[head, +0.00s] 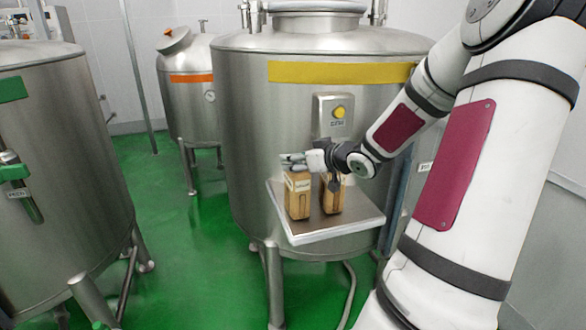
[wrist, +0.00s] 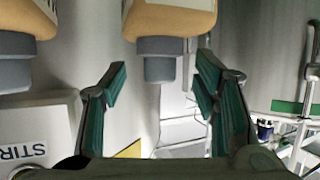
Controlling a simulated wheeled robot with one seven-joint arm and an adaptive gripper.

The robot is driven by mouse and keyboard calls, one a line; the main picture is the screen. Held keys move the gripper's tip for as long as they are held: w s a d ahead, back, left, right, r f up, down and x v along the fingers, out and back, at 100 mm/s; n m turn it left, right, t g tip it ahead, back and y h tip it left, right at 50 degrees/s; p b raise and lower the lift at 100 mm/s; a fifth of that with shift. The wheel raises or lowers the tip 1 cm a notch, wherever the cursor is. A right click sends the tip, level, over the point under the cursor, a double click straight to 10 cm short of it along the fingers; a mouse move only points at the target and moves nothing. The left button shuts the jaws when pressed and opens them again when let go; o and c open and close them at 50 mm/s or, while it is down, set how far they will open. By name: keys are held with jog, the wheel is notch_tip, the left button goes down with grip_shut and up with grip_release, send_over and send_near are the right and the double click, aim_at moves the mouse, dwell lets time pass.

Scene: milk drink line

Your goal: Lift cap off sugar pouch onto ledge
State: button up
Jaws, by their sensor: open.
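Two tan pouches stand upright side by side on the steel ledge (head: 310,236), a left one (head: 298,200) and a right one (head: 333,198). Their labels are too small to read, so I cannot tell which is sugar. In the head view my gripper (head: 290,160) is just above the left pouch and hides its top. The wrist view looks upside down: two grey caps hang from the pouches (wrist: 172,18). My gripper, also there (wrist: 163,65), is open, with one finger on each side of the right-hand cap (wrist: 159,60). The other cap (wrist: 28,64) is outside the fingers.
The ledge is fixed to a steel tank (head: 265,120) with a yellow band. A control box with a yellow button (head: 334,115) sits on the tank wall behind the pouches. Bare ledge shows in front and at the right. Other tanks (head: 60,140) stand at the left.

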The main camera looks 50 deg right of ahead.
jog(key=shift+w+d+f, duration=0.1)
jog(key=shift+w+f, duration=0.1)
jog(key=shift+w, duration=0.2)
jog(key=c, duration=1)
jog(key=shift+s+r, duration=0.1)
jog(key=shift+r, duration=0.1)
